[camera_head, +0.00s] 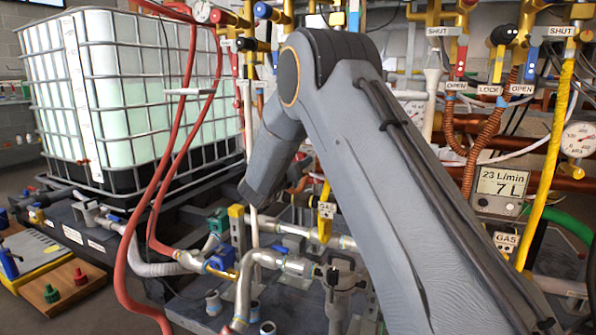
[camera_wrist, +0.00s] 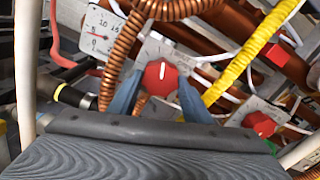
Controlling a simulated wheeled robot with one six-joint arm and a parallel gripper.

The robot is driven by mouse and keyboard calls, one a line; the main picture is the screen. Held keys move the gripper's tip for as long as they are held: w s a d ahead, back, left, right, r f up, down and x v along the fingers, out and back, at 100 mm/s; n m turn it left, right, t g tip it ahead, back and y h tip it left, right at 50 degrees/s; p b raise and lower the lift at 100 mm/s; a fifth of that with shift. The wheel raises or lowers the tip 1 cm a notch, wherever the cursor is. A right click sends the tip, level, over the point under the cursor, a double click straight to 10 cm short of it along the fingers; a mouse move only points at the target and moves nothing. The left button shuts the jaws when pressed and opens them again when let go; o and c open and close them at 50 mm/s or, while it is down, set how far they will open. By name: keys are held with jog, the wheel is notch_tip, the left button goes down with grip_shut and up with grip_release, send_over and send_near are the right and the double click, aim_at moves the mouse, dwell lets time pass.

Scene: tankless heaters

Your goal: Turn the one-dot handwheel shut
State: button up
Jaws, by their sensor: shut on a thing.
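In the wrist view, my gripper (camera_wrist: 159,96) has its two blue-grey fingers on either side of a red handwheel (camera_wrist: 160,76) and is shut on it. The handwheel has a white pointer mark on its face, tilted near upright. A pale plate (camera_wrist: 153,50) with markings sits behind it; I cannot make out any dot count. A second red knob (camera_wrist: 262,124) on its own plate is at the lower right, apart from my gripper. In the head view, my arm crosses the middle and hides the handwheel and my fingers.
In the wrist view, a ribbed copper hose (camera_wrist: 121,62) passes left of the fingers and a yellow hose (camera_wrist: 241,61) right. A dial gauge (camera_wrist: 98,34) is at upper left. In the head view, a caged white tank (camera_head: 130,95) stands left and a flow display (camera_head: 502,183) right.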

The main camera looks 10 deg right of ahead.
jog(key=shift+f+m+b, duration=0.2)
jog(key=shift+m+b, duration=1.15)
jog(key=shift+m, duration=0.25)
jog(key=o, duration=0.8)
jog(key=shift+r, duration=0.1)
jog(key=shift+p+v, duration=1.05)
jog(key=shift+v, duration=2.9)
